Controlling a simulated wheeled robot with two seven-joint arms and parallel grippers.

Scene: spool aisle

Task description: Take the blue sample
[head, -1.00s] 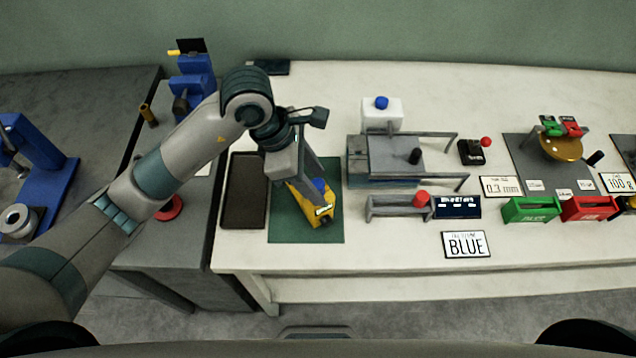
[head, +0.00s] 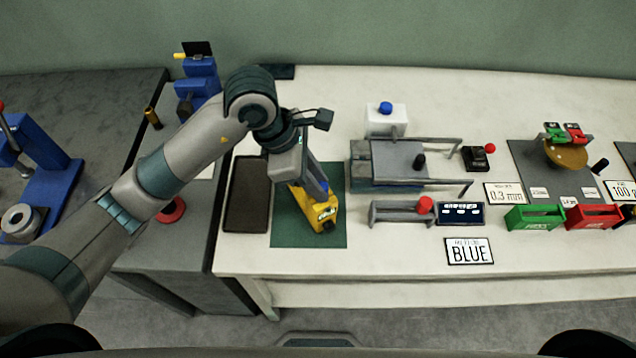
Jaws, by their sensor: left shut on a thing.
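My left gripper (head: 313,188) reaches down over the green mat (head: 290,232) and is shut on a yellow tool (head: 322,212) with a dark tip. A small blue part shows beside the fingers at the tool's upper end. The fingers hide much of the tool's upper end, and I cannot tell whether it touches the mat. A sign reading BLUE (head: 469,252) lies at the table's front. I cannot make out a separate blue sample. My right gripper is not in view.
A dark tray (head: 247,195) lies left of the mat. Right of it stand a grey fixture with rails (head: 398,160), a white block with a blue knob (head: 386,120), a small red-knobbed slide (head: 400,212), a green bin (head: 534,217) and a red bin (head: 592,216).

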